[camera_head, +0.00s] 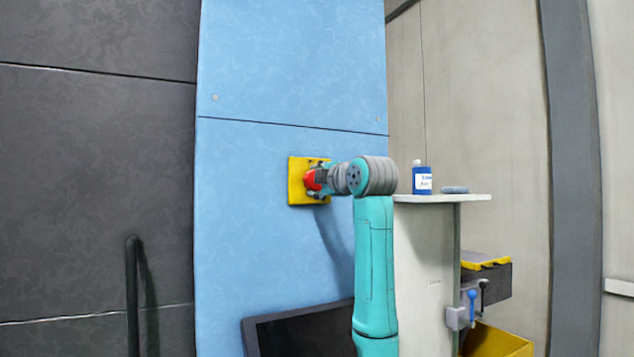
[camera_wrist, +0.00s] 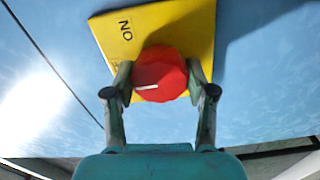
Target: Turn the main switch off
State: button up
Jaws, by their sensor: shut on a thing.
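The main switch is a red knob (camera_wrist: 172,68) on a square yellow plate (camera_wrist: 190,28), and the plate is fixed to a blue upright panel. My gripper (camera_wrist: 160,76) is shut on the red knob, with one finger on each side of it. A short white mark lies nearly level across the knob in the wrist view. The letters ON show upside down on the plate, left of the knob. In the head view, the yellow plate (camera_head: 296,186) and part of the red knob (camera_head: 311,181) show to the left of my wrist.
The blue panel (camera_head: 255,80) is flat around the plate. A grey shelf (camera_head: 445,198) to the right carries a blue bottle (camera_head: 422,182) and a small blue-grey block (camera_head: 454,190). A dark framed screen (camera_head: 300,335) sits below. A yellow bin (camera_head: 500,342) is at lower right.

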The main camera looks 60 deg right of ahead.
jog(key=o, duration=1.2)
jog(key=shift+c, duration=0.2)
jog(key=v, duration=1.2)
jog(key=shift+w+a+f, duration=0.1)
